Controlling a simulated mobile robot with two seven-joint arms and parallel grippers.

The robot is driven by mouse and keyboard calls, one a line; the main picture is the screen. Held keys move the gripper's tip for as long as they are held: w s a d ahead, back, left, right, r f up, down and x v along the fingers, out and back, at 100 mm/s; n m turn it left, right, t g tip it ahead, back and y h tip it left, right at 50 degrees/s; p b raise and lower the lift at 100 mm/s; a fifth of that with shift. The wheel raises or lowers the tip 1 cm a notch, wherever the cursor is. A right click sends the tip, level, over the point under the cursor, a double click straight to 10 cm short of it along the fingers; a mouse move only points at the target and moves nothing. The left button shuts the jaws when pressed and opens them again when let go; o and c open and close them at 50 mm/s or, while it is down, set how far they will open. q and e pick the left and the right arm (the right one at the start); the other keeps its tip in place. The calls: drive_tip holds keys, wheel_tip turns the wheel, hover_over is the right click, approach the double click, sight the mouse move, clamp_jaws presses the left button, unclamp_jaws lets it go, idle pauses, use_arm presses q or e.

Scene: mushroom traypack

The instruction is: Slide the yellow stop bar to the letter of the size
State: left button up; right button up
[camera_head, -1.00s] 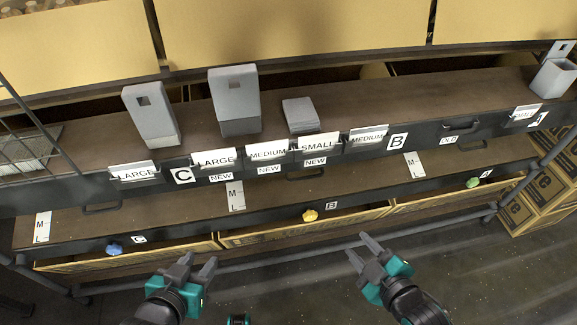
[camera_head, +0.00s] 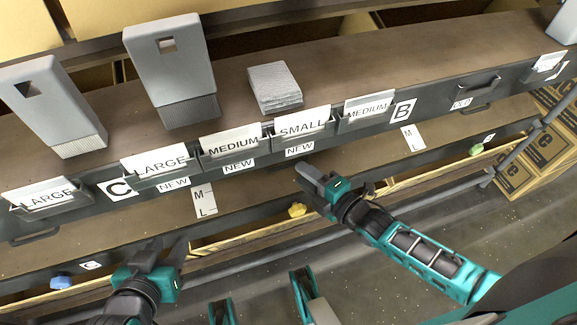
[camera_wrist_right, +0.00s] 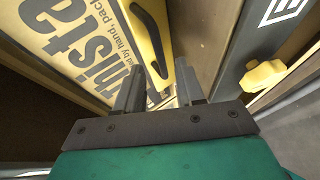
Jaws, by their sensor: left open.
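A yellow knob (camera_head: 297,209), which looks like the grip of the stop bar, sits on the lower rail beneath the middle section. It also shows in the right wrist view (camera_wrist_right: 263,75), right of the fingers. A white strip lettered M and L (camera_head: 203,200) lies on the lower shelf to the knob's left. My right gripper (camera_head: 312,183) is open and empty just above and right of the knob, partly in front of the shelf, not touching it as far as I see. My left gripper (camera_head: 168,252) is open and empty, low at the left, in front of the rail.
A blue knob (camera_head: 61,282) and a green knob (camera_head: 476,149) sit on the same rail. Label holders (camera_head: 233,163) line the upper shelf edge below grey dispensers (camera_head: 172,70). A printed carton (camera_wrist_right: 75,45) lies beside my right fingers.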

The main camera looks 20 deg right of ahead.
sight(289, 163)
drive_tip(key=b+x, duration=0.1)
drive_tip(key=x, duration=0.5)
drive_tip(key=shift+b, duration=0.35)
drive_tip(key=shift+c, duration=0.2)
clamp_jaws()
